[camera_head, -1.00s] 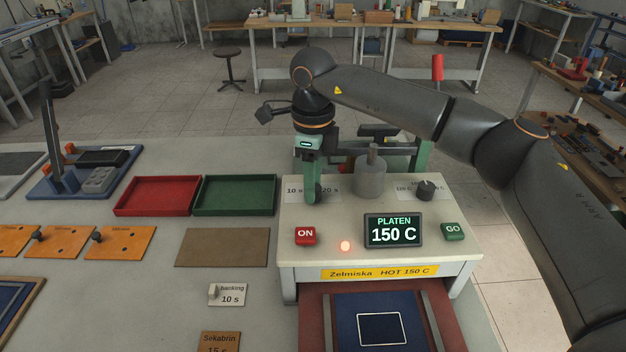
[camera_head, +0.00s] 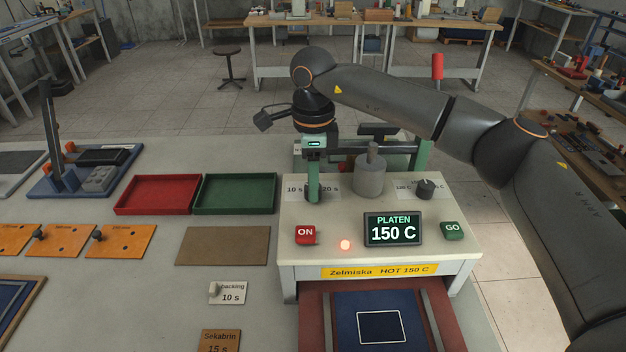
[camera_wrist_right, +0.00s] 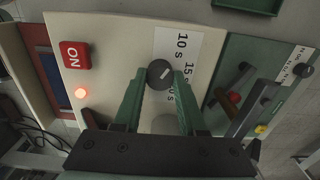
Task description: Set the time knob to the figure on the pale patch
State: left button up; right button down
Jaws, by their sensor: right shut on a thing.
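The time knob (camera_wrist_right: 160,74) is a dark round knob on the press's cream top, beside a white label with 10 s, 15 s and 20 s (camera_wrist_right: 182,55). My right gripper (camera_wrist_right: 160,80) is shut on it, one green finger on each side. The knob's white mark slants up and right in the wrist view; which figure it meets is unclear. In the head view my right gripper (camera_head: 313,190) hides the knob and the middle of its label. The pale patch (camera_head: 232,298) on the table reads 10 s; a small pale piece partly covers its upper word. My left gripper is not in view.
A brown patch (camera_head: 220,342) reads Sekabrin 15 s. The press has a red ON button (camera_head: 305,235), a lit red lamp (camera_head: 345,245), a PLATEN 150 C display (camera_head: 393,230), a green GO button (camera_head: 452,231) and a second knob (camera_head: 426,188). A grey cylinder (camera_head: 370,175) stands close by.

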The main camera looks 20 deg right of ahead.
jog(key=shift+c, duration=2.4)
grip_release()
notch_tip(320, 180, up, 13)
jog(key=shift+f+b, duration=0.2)
jog(key=shift+b, duration=0.25)
jog(key=shift+s+f, duration=0.1)
